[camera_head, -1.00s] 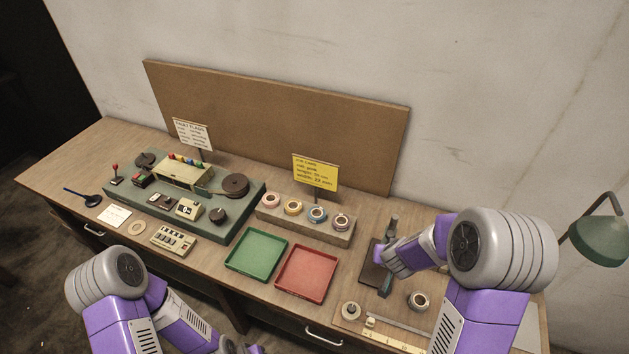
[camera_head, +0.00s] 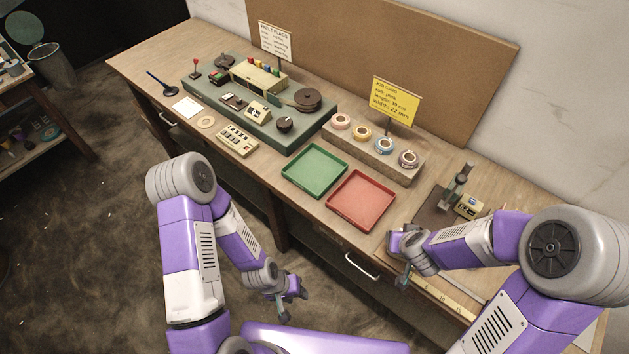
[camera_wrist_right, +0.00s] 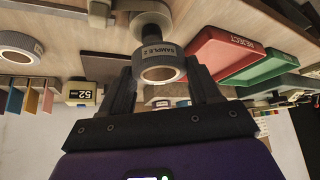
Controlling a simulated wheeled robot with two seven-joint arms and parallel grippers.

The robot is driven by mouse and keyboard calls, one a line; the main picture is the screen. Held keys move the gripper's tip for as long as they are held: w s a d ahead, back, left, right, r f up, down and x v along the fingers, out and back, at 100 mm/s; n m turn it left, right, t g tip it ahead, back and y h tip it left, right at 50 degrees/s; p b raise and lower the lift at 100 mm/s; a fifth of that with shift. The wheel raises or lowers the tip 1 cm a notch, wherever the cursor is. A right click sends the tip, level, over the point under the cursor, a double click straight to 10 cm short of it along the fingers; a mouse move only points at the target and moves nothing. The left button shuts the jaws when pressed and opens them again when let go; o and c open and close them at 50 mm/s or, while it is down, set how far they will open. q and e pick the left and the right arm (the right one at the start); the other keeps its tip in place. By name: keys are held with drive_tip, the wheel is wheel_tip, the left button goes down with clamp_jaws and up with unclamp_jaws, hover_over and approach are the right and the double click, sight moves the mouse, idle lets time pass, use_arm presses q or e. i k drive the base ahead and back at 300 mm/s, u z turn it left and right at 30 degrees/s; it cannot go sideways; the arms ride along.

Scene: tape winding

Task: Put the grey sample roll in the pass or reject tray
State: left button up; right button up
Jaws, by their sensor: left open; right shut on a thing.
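The grey sample roll (camera_wrist_right: 159,63), labelled "SAMPLE 2", is held between the two fingers of my right gripper (camera_wrist_right: 160,80) in the right wrist view. In the head view my right gripper (camera_head: 403,272) is near the front edge of the table, right of the red tray; the roll is hard to make out there. The red tray (camera_head: 360,201) reads "REJECT" in the wrist view (camera_wrist_right: 232,50). The green tray (camera_head: 314,171) stands just left of it. Both trays look empty. My left gripper (camera_head: 287,298) is open and empty, in front of the bench.
Several tape rolls sit on a holder block (camera_head: 375,150) behind the trays. A yellow job card (camera_head: 396,101) stands above it. A gauge with a display (camera_head: 468,206) is at the right. The winding machine (camera_head: 260,110) and a keypad (camera_head: 237,140) are to the left.

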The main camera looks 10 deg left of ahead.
sight(316, 171)
drive_tip(key=u, duration=0.6)
drive_tip(key=i, duration=0.6)
drive_tip(key=u, duration=0.1)
